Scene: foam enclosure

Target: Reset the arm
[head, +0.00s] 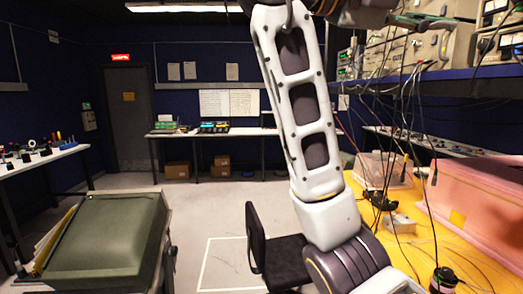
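My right arm, white with dark panels, rises from the lower right and fills the middle of the head view. It reaches up to the top edge, where its far end bends right and is partly cut off. Dark, thin parts at the top right seem to belong to my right gripper (428,20). They lie against the shelf equipment, and I cannot make out the finger opening. I see nothing held. My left arm and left gripper are not in view.
A yellow-topped bench (465,262) with a pink foam box (478,200), a clear bin (383,169) and hanging cables stands at the right. Instruments fill a shelf (470,75) above. A black chair (257,240) stands behind my arm. A green padded case (100,235) is at left.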

